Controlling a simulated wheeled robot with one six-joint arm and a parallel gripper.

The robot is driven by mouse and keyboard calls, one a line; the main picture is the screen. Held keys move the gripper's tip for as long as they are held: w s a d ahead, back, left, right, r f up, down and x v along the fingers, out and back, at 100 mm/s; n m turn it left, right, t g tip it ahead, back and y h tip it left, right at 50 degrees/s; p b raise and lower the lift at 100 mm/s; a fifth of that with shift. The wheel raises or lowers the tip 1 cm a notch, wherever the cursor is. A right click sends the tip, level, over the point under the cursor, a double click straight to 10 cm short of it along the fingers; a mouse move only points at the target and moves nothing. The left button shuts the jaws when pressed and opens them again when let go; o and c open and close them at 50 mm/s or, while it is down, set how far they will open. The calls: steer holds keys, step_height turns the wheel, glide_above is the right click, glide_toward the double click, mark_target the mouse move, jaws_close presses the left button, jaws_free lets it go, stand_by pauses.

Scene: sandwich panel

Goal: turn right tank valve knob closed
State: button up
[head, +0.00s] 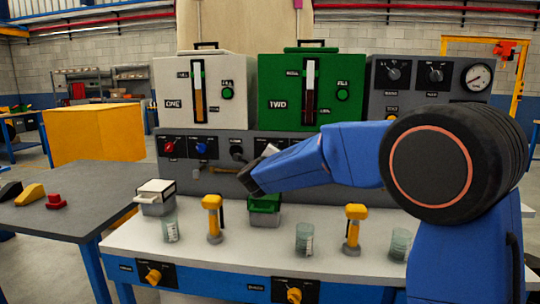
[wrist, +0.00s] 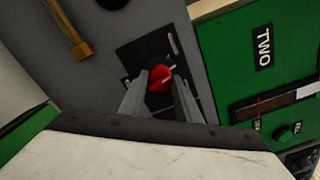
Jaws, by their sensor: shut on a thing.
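In the wrist view a red knob (wrist: 160,77) with a pale pointer mark sits on a dark plate (wrist: 134,55) on the grey panel. My gripper (wrist: 161,84) has one grey finger on each side of the knob and is shut on it. The green tank labelled TWO (wrist: 225,60) is beside the plate. In the head view the green tank (head: 272,90) stands to the right of the white tank ONE (head: 230,70). My blue arm reaches across below it and hides the held knob and my fingertips.
Red (head: 168,148) and blue (head: 202,149) knobs sit on the panel under the white tank. On the white counter (head: 270,255) are glass beakers (head: 305,239), yellow-topped taps (head: 353,229) and a white-lidded box (head: 155,196). A grey table (head: 90,190) stands at left.

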steer(key=n, duration=0.6)
steer(key=shift+n, duration=0.3)
stand_by(0.4)
steer(key=o, duration=1.1)
steer(key=shift+c, duration=0.2)
steer(key=v, duration=1.7)
steer(key=shift+s, duration=0.25)
steer(key=shift+d, duration=0.1)
